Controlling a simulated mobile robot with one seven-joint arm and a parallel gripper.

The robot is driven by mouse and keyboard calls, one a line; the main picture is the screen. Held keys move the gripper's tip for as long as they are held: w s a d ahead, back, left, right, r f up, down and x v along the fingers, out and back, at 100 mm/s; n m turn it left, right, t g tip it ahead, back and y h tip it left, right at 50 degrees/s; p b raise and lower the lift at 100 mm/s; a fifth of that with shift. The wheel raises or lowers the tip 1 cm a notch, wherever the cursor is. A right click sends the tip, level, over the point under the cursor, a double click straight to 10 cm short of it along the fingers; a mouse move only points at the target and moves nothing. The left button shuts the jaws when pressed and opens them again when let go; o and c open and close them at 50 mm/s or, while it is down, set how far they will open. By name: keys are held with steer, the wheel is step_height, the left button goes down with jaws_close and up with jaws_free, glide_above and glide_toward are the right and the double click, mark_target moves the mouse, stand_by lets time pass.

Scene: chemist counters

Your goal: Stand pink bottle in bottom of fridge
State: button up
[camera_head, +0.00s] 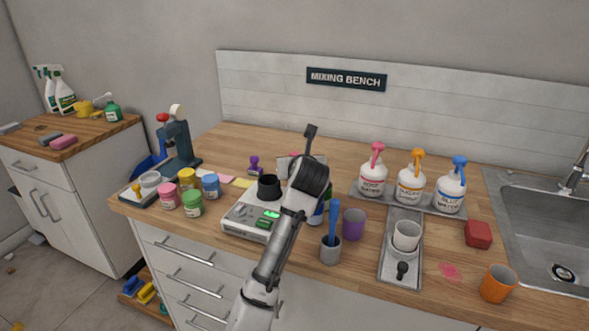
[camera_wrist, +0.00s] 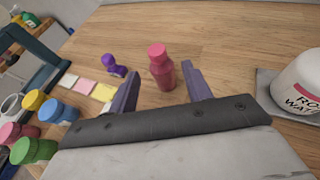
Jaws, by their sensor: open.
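The pink bottle (camera_wrist: 162,72) stands upright on the wooden bench top in the wrist view. It has a rounded pink body and a lighter pink-red cap. My gripper (camera_wrist: 160,68) is open, with one finger on each side of the bottle in the picture. I cannot tell whether the bottle is fully between the fingers or just beyond them; no contact is clear. No fridge is visible in either view.
A purple stamp (camera_wrist: 113,65) and sticky notes (camera_wrist: 90,88) lie left of the bottle. Colored jars (camera_head: 187,178), a scale (camera_head: 244,221), a purple cup (camera_head: 354,223) and pump bottles (camera_head: 411,184) crowd the bench. The wood behind the pink bottle is clear.

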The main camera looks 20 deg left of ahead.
steer(key=p+x, duration=0.2)
steer(key=x, duration=0.3)
steer(key=shift+w+a, duration=0.1)
steer(key=shift+a, duration=0.05)
jaws_close()
